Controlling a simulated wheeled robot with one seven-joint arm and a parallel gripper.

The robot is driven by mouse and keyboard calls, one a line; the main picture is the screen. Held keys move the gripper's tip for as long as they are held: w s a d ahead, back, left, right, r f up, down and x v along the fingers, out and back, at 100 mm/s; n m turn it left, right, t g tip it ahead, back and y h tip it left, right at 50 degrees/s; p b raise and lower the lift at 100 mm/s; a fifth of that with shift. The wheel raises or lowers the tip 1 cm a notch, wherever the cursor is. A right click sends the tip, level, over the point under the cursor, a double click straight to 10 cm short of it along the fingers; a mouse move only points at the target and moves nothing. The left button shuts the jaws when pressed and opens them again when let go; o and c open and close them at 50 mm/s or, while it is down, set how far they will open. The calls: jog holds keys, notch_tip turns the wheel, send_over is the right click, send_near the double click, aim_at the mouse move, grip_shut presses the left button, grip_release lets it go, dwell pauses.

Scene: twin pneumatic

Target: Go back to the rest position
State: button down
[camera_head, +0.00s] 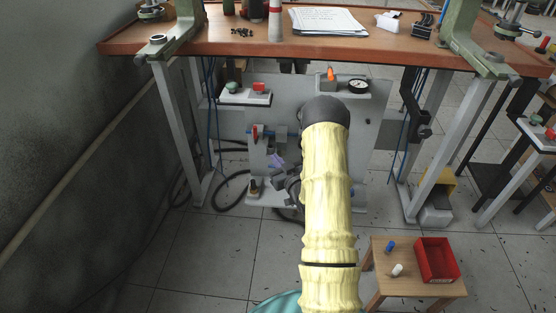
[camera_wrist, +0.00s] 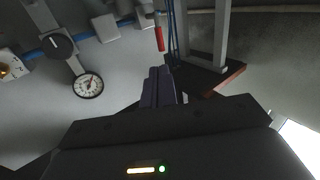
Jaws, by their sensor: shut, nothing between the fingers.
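My gripper's dark purple fingers (camera_wrist: 158,86) are together in the middle of the wrist view, with nothing seen between them. In the head view, a small purple part, which looks like my gripper (camera_head: 277,161), shows left of my yellow-sleeved arm. It is in front of the grey pneumatic panel (camera_head: 365,125) under the bench, and my arm hides part of that panel. Behind the fingers, the wrist view shows a round white gauge (camera_wrist: 88,85), a black knob (camera_wrist: 58,45) and a red lever (camera_wrist: 159,38). The fingers appear apart from these.
The wooden bench top (camera_head: 240,48) spans above the panel, with grey legs on both sides. A small wooden stool (camera_head: 400,288) holds a red bin (camera_head: 436,260), a blue piece (camera_head: 390,246) and a white piece (camera_head: 397,270). Floor is open at the left front.

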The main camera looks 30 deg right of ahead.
jog(key=s+a+r+g, duration=0.4)
jog(key=a+r+g, duration=0.25)
jog(key=a, duration=0.25)
jog(key=s+a+r+g, duration=0.2)
jog(key=s+a+g, duration=0.25)
jog(key=s, duration=0.65)
jog(key=s+a+r+g, duration=0.35)
jog(key=s+a, duration=0.25)
jog(key=s, duration=0.4)
notch_tip(320, 180, up, 36)
jog(key=p, duration=3.7)
jog(key=shift+s+g, duration=0.25)
jog(key=shift+g, duration=0.1)
jog(key=shift+d, duration=0.1)
